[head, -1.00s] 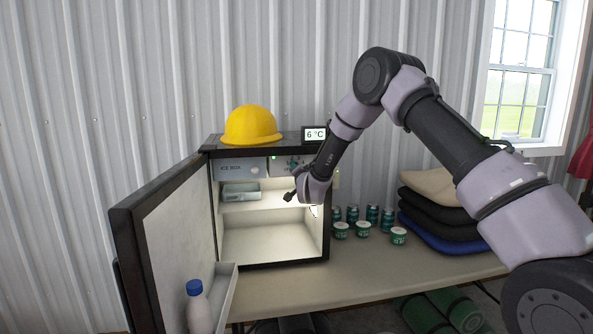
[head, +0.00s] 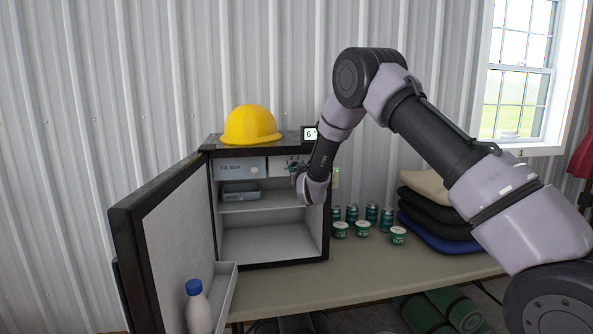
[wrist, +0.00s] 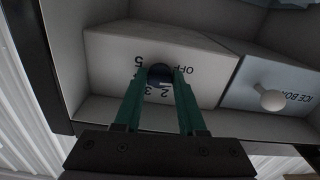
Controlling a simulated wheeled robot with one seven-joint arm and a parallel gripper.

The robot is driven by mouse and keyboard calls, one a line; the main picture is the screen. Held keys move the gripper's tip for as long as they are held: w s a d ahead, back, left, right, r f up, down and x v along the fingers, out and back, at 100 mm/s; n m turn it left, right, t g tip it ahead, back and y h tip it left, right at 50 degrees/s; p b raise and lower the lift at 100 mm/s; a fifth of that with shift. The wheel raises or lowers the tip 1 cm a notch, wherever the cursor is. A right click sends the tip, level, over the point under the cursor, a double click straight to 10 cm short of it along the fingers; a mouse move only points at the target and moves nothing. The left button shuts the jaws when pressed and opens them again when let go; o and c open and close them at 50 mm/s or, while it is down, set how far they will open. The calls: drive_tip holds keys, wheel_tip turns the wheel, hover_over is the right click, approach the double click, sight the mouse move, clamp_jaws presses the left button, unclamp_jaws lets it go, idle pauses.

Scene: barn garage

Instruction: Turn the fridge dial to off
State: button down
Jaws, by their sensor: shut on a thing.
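The small fridge (head: 268,243) stands on the table with its door open to the left. Its dial (wrist: 160,72) is a dark round knob on a pale panel inside, near the top. In the wrist view the panel carries the word OFF and numbers including 2, 3 and 5 around the dial. My gripper (wrist: 160,80) is shut on the dial, with one green finger on each side of it. In the head view my gripper (head: 297,174) reaches the fridge's upper right inside, and the dial is mostly hidden there. The fridge interior is unlit.
The ice box (head: 240,167) with a pale knob is beside the dial panel. Cans and tubs (head: 363,228) stand right of the fridge; a bottle (head: 198,308) is in the door.

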drive_tip(key=shift+f+n, duration=0.1)
drive_tip(key=shift+n, duration=1.5)
drive_tip(key=c, duration=0.5)
unclamp_jaws()
drive_tip(key=v, duration=1.1)
drive_tip(key=shift+w, duration=0.1)
